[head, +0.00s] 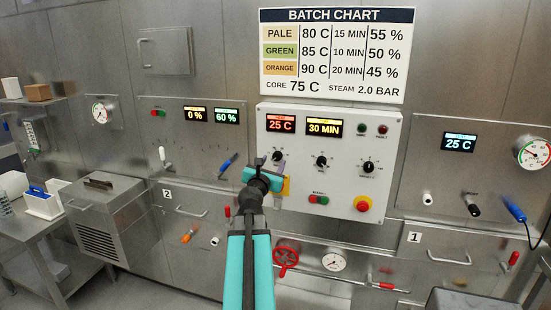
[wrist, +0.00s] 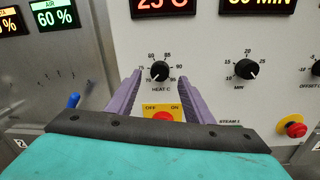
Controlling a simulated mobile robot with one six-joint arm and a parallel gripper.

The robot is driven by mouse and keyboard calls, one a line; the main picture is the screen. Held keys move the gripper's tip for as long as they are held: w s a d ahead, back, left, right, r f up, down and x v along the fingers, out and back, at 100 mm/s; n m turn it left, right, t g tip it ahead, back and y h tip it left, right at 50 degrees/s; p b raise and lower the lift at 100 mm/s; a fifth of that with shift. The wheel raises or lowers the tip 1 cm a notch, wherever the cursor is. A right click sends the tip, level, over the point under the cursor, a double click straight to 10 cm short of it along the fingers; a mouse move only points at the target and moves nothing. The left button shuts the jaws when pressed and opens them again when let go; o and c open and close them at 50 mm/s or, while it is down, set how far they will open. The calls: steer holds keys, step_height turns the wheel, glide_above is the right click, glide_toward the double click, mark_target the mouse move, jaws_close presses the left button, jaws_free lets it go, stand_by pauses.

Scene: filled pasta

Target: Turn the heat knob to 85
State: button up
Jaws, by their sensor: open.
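The heat knob (wrist: 160,70) is a round black dial labelled HEAT C on the white control panel (head: 387,130). Its white mark seems to point to the lower left, near 70. The red display (head: 281,124) above reads 25 C.
The minutes knob (wrist: 247,69) is to the right of the heat knob. A yellow OFF/ON switch plate (wrist: 150,112) with a red button sits just below. A red stop button (head: 362,204) is lower right. The batch chart (head: 337,15) lists 85 C for green.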

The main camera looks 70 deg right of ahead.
mark_target(277, 157)
steer(key=shift+w+d, duration=0.2)
steer(key=shift+d, duration=1.9)
steer(key=c, duration=1)
